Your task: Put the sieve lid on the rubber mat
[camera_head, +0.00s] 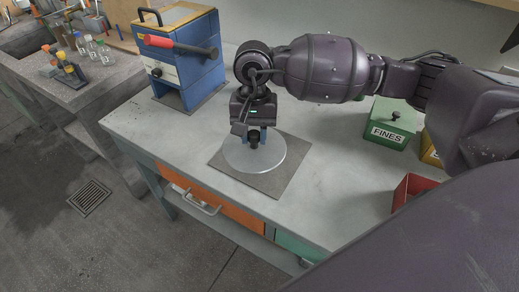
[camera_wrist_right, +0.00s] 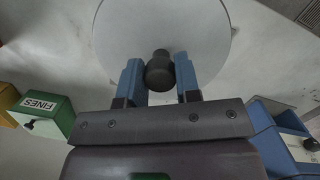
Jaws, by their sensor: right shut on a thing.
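The sieve lid (camera_head: 250,164) is a flat, light grey disc with a black knob (camera_head: 254,142). It appears level over the dark grey square rubber mat (camera_head: 272,187), whose front and right parts show bare. I cannot tell whether the lid touches the mat or is held just above it. My right gripper (camera_head: 254,137) points down and is shut on the lid's knob. In the wrist view the disc (camera_wrist_right: 120,40) and knob (camera_wrist_right: 160,70) show between my blue fingers (camera_wrist_right: 160,80). My left gripper is not in view.
A blue machine (camera_head: 185,75) with a red-handled lever stands at the bench's back left. A green FINES box (camera_head: 390,122), a yellow box (camera_head: 432,150) and an open red bin (camera_head: 408,190) are on the right. Bare bench (camera_head: 330,185) lies right of the mat.

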